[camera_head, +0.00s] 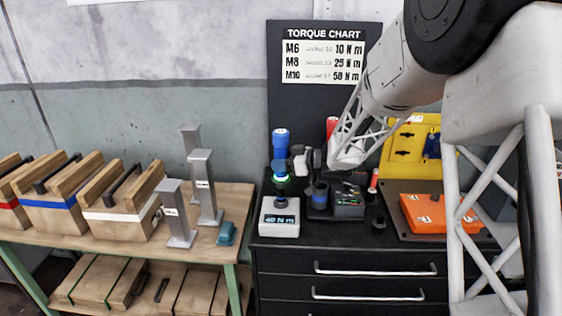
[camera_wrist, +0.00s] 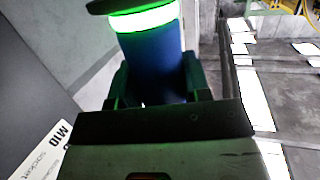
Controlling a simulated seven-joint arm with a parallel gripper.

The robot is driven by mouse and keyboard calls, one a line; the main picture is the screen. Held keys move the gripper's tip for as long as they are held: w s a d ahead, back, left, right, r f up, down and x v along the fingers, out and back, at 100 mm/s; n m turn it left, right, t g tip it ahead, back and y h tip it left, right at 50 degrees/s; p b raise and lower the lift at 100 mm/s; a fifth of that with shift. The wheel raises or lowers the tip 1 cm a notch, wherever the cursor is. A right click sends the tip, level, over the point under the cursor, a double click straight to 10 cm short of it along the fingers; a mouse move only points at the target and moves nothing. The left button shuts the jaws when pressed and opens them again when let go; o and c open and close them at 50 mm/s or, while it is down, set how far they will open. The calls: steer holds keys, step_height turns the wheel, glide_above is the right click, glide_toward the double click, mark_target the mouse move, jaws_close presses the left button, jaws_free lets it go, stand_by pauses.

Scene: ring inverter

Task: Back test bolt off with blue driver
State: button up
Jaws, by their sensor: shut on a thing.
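The blue driver (camera_head: 280,139) stands upright at the left of the black bench top, with a lit green ring low on it. My gripper (camera_head: 290,163) reaches in from the right and is shut on the driver. In the wrist view, my gripper (camera_wrist: 160,90) has a finger on each side of the blue driver body (camera_wrist: 152,62), beside the glowing green ring. The driver is above a pale tester (camera_head: 279,230) with a lit display that seems to read 40 N m. I cannot make out the test bolt; the driver's lower end hides that spot.
A red-topped driver (camera_head: 332,125) stands behind my wrist. A dark charger-like unit (camera_head: 348,201) sits right of the tester. An orange case (camera_head: 427,213) lies farther right. The torque chart (camera_head: 322,62) rises behind. A wooden bench (camera_head: 222,258) with crates and grey posts stands left.

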mark_target(281, 150)
steer(key=shift+f, duration=0.7)
stand_by(1.9)
steer(key=shift+r, duration=0.1)
stand_by(0.5)
steer(key=shift+r, duration=2.5)
